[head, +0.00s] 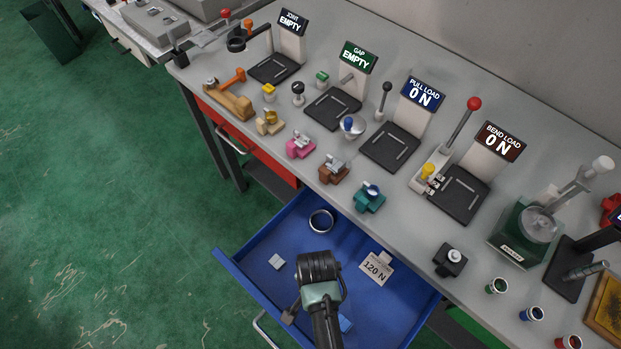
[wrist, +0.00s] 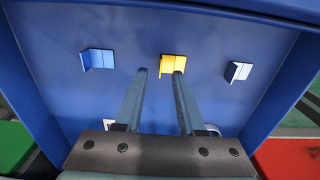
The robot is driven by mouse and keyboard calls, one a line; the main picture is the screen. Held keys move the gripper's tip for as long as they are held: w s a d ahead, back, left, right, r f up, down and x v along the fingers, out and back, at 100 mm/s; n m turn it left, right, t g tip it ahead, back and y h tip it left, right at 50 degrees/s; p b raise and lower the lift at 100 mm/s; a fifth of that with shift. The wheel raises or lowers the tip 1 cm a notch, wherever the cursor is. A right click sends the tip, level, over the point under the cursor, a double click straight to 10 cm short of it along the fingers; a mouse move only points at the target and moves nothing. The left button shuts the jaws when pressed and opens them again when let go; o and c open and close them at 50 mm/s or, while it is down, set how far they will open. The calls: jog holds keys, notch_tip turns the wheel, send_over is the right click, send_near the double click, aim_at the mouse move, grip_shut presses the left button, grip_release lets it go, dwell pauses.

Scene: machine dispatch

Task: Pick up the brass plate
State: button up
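The brass plate (wrist: 174,65) is a small yellow, bent-looking piece on the blue drawer floor in the wrist view. My gripper (wrist: 159,73) is open, with two grey-blue fingers reaching toward it. The right fingertip overlaps the plate in the picture and the left fingertip lies to its left, so the plate is not centred between them. I cannot tell the height of the fingertips above the floor. In the head view my wrist is over the open blue drawer (head: 258,240) and hides the brass plate and the fingers.
A blue plate (wrist: 97,60) and a silver plate (wrist: 238,71) lie on either side. The drawer also holds a dark ring (head: 320,221) and a "120 N" card (head: 377,267). Drawer walls surround my gripper. The crowded grey bench (head: 400,215) stands behind.

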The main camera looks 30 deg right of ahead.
jog(key=shift+f, duration=1.5)
grip_shut()
